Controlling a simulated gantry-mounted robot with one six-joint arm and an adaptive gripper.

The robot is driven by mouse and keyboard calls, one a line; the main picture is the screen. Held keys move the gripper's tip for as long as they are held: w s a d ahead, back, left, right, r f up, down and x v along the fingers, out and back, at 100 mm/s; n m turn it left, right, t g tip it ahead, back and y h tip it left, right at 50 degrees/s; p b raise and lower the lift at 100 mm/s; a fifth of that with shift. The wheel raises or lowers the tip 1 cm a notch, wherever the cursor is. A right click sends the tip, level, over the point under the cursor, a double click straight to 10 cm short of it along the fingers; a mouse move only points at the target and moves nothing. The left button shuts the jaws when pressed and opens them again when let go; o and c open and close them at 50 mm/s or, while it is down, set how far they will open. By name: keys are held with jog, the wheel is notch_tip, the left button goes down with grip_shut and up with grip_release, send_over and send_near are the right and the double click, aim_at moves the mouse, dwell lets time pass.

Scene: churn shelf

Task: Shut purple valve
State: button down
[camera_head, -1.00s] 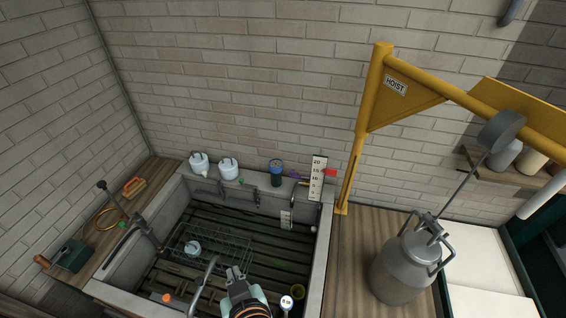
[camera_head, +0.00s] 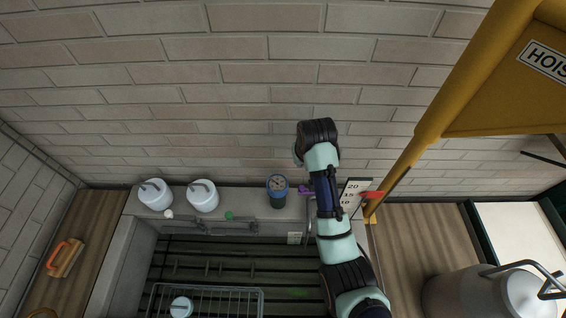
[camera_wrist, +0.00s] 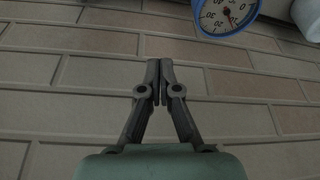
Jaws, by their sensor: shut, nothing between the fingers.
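The purple valve (camera_head: 306,191) shows in the head view as a small purple handle on the sink's back ledge, between the blue gauge and my arm. My arm partly covers the area to its right. My gripper (camera_wrist: 157,62) is shut and empty in the wrist view, with the brick wall behind it. In the head view the arm rises over the ledge and its end stands above and close to the valve, but the fingers are hidden there. The valve does not show in the wrist view.
A blue-rimmed gauge (camera_head: 277,184) stands left of the valve; its dial (camera_wrist: 226,14) is at the wrist view's top. A numbered scale (camera_head: 353,190) with a red pointer (camera_head: 371,195) and the yellow hoist (camera_head: 436,110) stand to the right. White jugs (camera_head: 203,196) stand left.

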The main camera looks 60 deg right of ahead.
notch_tip(320, 180, down, 10)
jog(key=shift+s+a, duration=0.3)
jog(key=shift+s, duration=0.1)
dwell(0.6)
jog(key=shift+p, duration=0.35)
